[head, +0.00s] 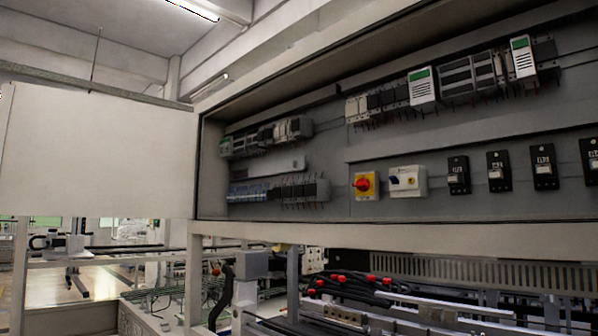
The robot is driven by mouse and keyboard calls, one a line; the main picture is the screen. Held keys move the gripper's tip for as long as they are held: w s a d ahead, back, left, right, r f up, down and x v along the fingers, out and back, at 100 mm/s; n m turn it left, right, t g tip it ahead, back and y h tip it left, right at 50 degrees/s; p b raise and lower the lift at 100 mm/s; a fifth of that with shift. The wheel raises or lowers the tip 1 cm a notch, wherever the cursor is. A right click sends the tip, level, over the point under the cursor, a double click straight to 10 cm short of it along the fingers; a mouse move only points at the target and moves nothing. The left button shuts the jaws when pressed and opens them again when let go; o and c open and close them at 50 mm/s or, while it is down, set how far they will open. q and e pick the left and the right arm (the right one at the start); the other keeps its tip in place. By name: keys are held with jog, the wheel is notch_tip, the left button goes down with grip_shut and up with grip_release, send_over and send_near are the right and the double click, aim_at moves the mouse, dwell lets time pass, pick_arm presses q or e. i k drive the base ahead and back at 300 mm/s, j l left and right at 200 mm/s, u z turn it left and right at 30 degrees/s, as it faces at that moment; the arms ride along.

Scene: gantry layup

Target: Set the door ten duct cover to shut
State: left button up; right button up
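A wide grey cabinet (420,225) fills the upper right of the head view, with its front open. A large plain white panel (95,150) stands swung out to the left of the opening, its right edge meeting the cabinet's left side. It looks like a hinged door or cover standing open. No label shows on it, so I cannot tell whether it is the door ten duct cover. Neither of my grippers is in view.
Inside the cabinet are rail-mounted modules (285,190), a red and yellow rotary switch (366,185) and several black breakers (497,171). Below lie a slotted grey duct (470,270) and black cables with red ends (350,288). A machine (65,243) stands in the left background.

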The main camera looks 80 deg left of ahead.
aim_at(297, 163)
jog(key=k+j+u, duration=0.1)
jog(key=u, duration=2.55)
jog(key=i+j, duration=0.15)
jog(key=j, duration=0.2)
jog(key=i+j+z, duration=0.1)
jog(key=j, duration=0.25)
jog(key=i+j, duration=0.25)
jog(key=j, duration=0.15)
jog(key=i+j+z, duration=0.1)
jog(key=j, duration=0.25)
jog(key=i+j, duration=0.2)
jog(key=j, duration=0.15)
jog(key=i+j, duration=0.15)
jog(key=j, duration=0.25)
jog(key=z, duration=0.05)
